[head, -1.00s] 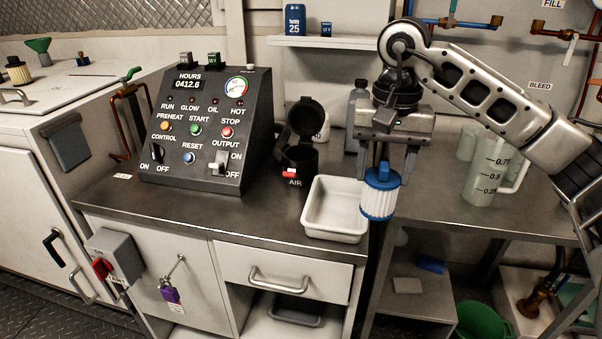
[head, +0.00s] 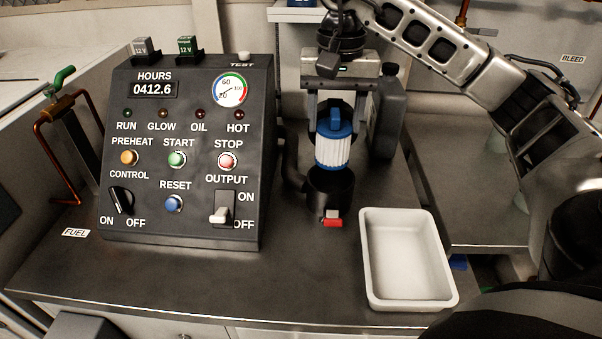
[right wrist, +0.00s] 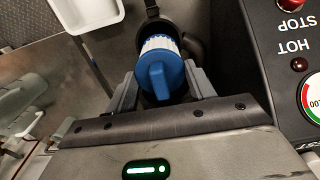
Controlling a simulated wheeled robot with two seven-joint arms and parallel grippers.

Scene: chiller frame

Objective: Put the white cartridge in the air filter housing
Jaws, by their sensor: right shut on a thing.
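The white pleated cartridge (head: 332,153) with a blue top and band hangs upright in my right gripper (head: 335,115), which is shut on its blue top. The cartridge is directly above the black air filter housing (head: 330,190), its lower end at or near the open mouth; whether it is inside the rim I cannot tell. A red latch (head: 333,220) is on the housing's front. In the right wrist view the cartridge (right wrist: 160,50) is between the fingers, with the dark housing beneath it. The housing's lid is mostly hidden behind the gripper. My left gripper is not in view.
The black control panel (head: 185,150) stands close to the left of the housing. A white tray (head: 445,290) lies to the right at the bench's front. A grey bottle (head: 385,115) stands right behind the housing.

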